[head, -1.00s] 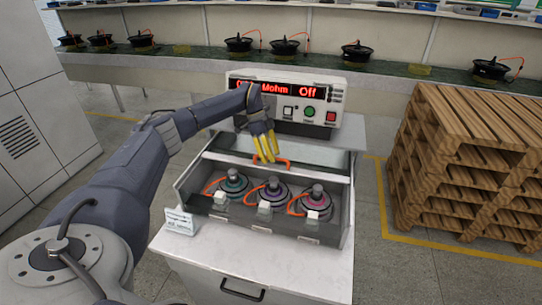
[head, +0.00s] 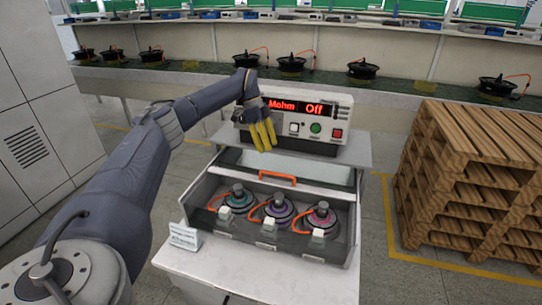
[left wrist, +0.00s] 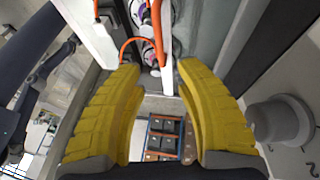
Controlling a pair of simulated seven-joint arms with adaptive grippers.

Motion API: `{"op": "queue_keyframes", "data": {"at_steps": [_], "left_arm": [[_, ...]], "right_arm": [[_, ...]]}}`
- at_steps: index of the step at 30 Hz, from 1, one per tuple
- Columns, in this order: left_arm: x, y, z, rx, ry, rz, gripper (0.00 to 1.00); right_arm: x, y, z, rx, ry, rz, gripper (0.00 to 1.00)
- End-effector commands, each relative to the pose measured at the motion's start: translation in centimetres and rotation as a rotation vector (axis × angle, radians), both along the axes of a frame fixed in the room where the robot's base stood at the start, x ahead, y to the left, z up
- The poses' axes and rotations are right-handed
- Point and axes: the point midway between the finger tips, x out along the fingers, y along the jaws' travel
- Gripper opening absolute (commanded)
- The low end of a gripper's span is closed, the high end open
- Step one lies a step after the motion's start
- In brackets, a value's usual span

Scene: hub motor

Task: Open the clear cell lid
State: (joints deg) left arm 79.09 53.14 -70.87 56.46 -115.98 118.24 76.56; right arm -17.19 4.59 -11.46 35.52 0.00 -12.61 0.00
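The test cell (head: 345,228) is a grey box on a white cabinet, holding three hub motors (head: 280,210) with orange leads. An orange handle (head: 277,178) sits on a pale bar behind the motors. The clear lid panel (head: 310,166) appears to lie behind that bar, and I see no pane over the motors. My left gripper (head: 263,135), with yellow fingers, is above and behind the handle, before the meter. In the left wrist view its fingers (left wrist: 160,115) are spread with nothing held between them. My right gripper is out of view.
A meter (head: 300,118) reading "Mohm" and "Off" stands behind the cell, with buttons on its front. A small white sign (head: 184,237) is at the cell's left corner. Wooden pallets (head: 470,180) are stacked at right. A long bench with more motors runs behind.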

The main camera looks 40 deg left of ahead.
Motion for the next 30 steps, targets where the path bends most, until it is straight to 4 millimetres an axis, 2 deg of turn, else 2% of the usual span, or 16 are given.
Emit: {"op": "queue_keyframes", "data": {"at_steps": [7,19,24,30], "left_arm": [[0.0,0.6,1.2,0.0,0.0,0.0,0.34],[-0.1,0.7,1.0,0.0,0.005,0.001,0.34],[-1.9,2.1,-0.4,-0.008,0.017,0.01,0.34],[-3.9,1.8,0.4,0.017,-0.074,-0.05,0.34]], "right_arm": [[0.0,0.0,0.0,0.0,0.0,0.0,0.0],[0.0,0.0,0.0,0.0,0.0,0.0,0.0],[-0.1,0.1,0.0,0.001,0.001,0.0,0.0],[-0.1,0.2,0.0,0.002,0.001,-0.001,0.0]]}}
